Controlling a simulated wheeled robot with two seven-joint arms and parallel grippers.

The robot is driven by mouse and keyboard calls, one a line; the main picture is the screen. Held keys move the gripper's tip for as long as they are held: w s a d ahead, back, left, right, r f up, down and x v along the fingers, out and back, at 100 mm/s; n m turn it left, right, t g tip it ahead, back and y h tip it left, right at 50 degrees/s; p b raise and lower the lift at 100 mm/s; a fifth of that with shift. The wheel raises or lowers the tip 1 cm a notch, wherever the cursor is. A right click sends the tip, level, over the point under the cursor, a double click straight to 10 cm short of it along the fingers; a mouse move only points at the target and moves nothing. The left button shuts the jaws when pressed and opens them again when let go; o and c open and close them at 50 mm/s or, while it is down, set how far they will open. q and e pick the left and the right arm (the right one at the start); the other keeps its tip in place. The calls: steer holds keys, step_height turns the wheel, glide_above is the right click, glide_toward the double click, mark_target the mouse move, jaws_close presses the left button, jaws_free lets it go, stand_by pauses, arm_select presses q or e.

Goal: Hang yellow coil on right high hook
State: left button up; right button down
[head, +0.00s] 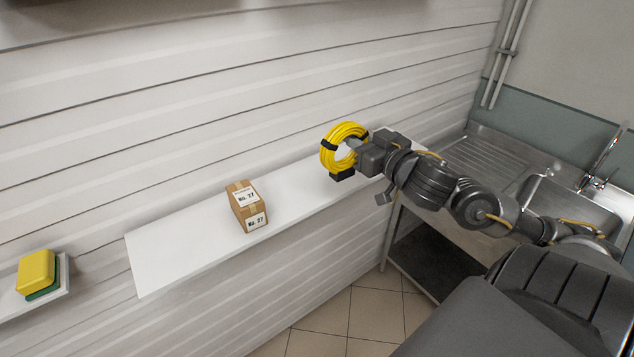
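The yellow coil (329,157) is a ring of hose with dark bands, above the far right part of the white shelf. My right gripper (355,152) reaches in from the right and appears shut on the coil's right side, holding it up with its face turned partly to the camera. The fingertips are partly hidden by the coil. No hook can be made out in this view, so the right high hook is not seen. My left gripper is not in view.
A white wall shelf (170,258) carries a cardboard box (247,207) marked No. 27. A metal sink (575,203) with a tap stands at the right.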

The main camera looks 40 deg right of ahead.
steer(key=shift+s+d+r, duration=0.15)
steer(key=shift+d+r, duration=0.2)
steer(key=shift+r, duration=0.25)
steer(key=shift+s+d+r, duration=0.2)
steer(key=shift+d, duration=0.2)
steer(key=shift+f, duration=0.25)
steer(key=shift+a+f, duration=0.1)
steer(key=shift+f, duration=0.4)
